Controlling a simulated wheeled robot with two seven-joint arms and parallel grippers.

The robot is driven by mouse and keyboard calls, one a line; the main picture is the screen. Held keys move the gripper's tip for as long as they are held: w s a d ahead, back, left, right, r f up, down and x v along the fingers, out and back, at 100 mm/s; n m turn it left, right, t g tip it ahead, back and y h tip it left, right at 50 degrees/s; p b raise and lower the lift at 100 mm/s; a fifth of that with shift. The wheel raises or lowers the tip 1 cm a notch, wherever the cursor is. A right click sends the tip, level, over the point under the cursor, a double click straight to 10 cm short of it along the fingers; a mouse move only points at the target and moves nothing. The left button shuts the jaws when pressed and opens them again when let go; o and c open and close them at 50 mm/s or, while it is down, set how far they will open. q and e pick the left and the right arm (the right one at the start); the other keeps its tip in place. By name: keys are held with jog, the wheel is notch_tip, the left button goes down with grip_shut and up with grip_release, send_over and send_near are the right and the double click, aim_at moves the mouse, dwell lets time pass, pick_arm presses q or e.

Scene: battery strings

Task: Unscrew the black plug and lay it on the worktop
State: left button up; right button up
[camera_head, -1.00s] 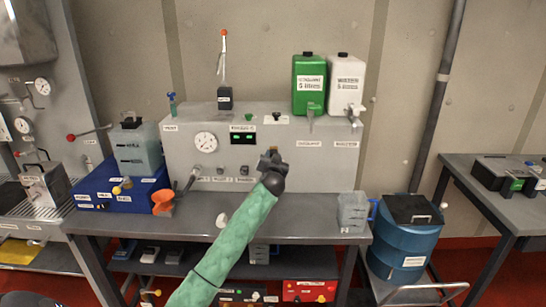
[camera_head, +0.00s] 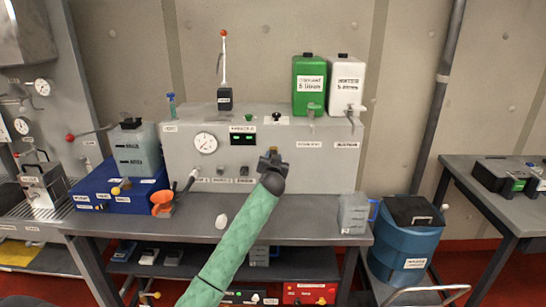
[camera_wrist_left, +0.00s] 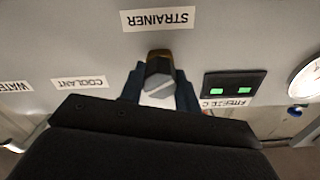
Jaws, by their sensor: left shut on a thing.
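My left gripper (camera_head: 270,162) is in front of the grey machine's front panel, with the green-sleeved arm reaching up from below. In the left wrist view its fingers (camera_wrist_left: 158,88) are shut on a dark plug (camera_wrist_left: 158,68) with flat sides, below the upside-down STRAINER label. A brass-coloured edge shows at the plug's far end. I cannot tell whether the plug is still in its hole. In the head view the gripper hides most of the plug. The grey worktop (camera_head: 300,228) lies below. My right gripper is not in view.
A small white object (camera_head: 221,221) stands on the worktop left of my arm. A translucent jug (camera_head: 353,212) stands at the right end. The worktop between arm and jug is clear.

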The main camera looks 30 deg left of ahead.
pick_arm(q)
jog(key=shift+f+n+b, duration=0.1)
jog(key=shift+n+b, duration=1.15)
jog(key=shift+n, duration=0.15)
jog(key=shift+d+n+b, duration=0.1)
jog(key=shift+n+b, duration=0.55)
jog(key=shift+n, duration=0.85)
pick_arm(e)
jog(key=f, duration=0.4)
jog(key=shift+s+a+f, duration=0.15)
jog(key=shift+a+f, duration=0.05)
